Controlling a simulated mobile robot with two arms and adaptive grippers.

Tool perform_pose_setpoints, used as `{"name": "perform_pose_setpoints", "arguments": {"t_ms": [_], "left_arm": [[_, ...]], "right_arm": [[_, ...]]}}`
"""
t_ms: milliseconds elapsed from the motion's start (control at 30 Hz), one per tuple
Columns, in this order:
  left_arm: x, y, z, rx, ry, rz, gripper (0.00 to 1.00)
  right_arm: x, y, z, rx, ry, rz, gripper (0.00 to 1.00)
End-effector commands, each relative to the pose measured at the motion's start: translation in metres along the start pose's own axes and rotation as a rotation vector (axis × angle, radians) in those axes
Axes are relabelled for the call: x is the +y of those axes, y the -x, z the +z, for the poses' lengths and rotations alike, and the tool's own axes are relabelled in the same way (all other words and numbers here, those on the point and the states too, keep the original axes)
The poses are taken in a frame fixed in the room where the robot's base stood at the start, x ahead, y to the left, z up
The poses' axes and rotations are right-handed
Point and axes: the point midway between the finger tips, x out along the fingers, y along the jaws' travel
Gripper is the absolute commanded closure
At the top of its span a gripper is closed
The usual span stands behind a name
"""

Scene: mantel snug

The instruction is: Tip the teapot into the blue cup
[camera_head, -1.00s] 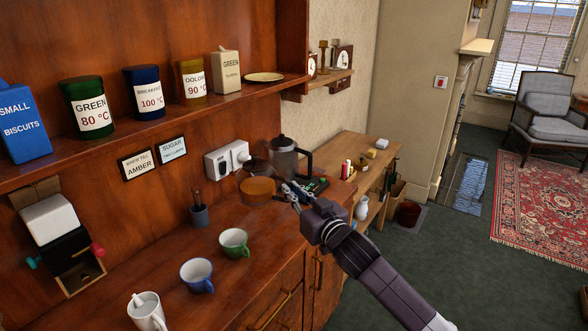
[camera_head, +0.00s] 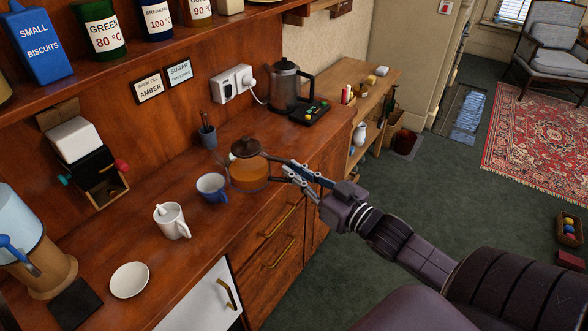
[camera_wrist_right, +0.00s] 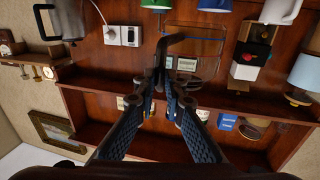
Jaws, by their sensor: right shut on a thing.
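The teapot (camera_head: 249,176) is a clear glass pot with amber liquid and a brown lid. It looks about upright, just right of the blue cup (camera_head: 212,187) in the head view. I cannot tell how high it is above the counter. My right gripper (camera_head: 291,172) is shut on the teapot's dark handle, from the right side. In the wrist view the fingers (camera_wrist_right: 162,90) close on that handle (camera_wrist_right: 167,46), with the glass faint beyond. The blue cup stands upright on the counter and also shows at the wrist view's top edge (camera_wrist_right: 215,5). My left gripper is out of view.
A white mug (camera_head: 173,223) with a spoon in it stands left of the blue cup. A green cup (camera_wrist_right: 156,4) shows only in the wrist view. A kettle (camera_head: 285,88) stands behind at the wall. A white saucer (camera_head: 129,280) lies at the front left.

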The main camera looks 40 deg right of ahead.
Motion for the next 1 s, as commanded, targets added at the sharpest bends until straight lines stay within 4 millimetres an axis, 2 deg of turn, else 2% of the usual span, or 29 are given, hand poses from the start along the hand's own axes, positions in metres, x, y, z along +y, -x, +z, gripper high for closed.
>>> {"name": "perform_pose_setpoints", "arguments": {"t_ms": [33, 267, 367, 1000], "left_arm": [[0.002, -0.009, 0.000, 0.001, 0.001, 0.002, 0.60], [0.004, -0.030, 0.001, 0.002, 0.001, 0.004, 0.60], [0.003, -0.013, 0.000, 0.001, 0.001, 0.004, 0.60], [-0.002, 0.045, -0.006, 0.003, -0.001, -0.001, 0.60]], "right_arm": [[-0.001, -0.001, 0.004, 0.011, 0.000, -0.003, 1.00], [-0.001, -0.001, 0.019, 0.011, 0.001, -0.003, 1.00], [-0.001, -0.001, 0.004, -0.010, 0.016, -0.004, 1.00], [-0.001, -0.001, -0.029, -0.178, 0.123, -0.005, 1.00]]}}
